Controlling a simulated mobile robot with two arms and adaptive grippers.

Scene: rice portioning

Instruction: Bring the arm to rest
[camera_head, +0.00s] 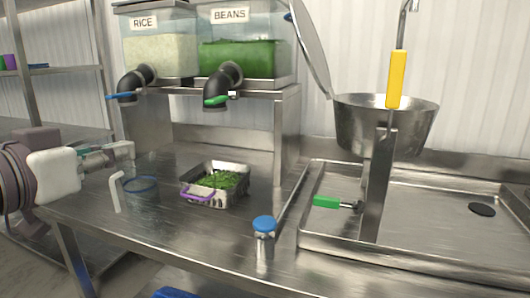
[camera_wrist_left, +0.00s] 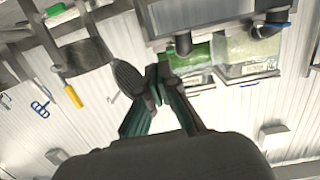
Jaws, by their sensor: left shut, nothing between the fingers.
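My left gripper (camera_head: 122,150) comes in from the left, above the left end of the steel counter (camera_head: 160,228). It is shut and empty. In the left wrist view its fingertips (camera_wrist_left: 158,75) meet, with the dispensers upside down behind them. My right gripper is not in view.
A metal pan of green beans (camera_head: 222,184) with a purple handle sits mid-counter. A blue-topped shaker (camera_head: 264,226) stands near the front edge. RICE (camera_head: 160,55) and BEANS (camera_head: 245,58) dispensers stand behind; a sink tray (camera_head: 425,255) is right.

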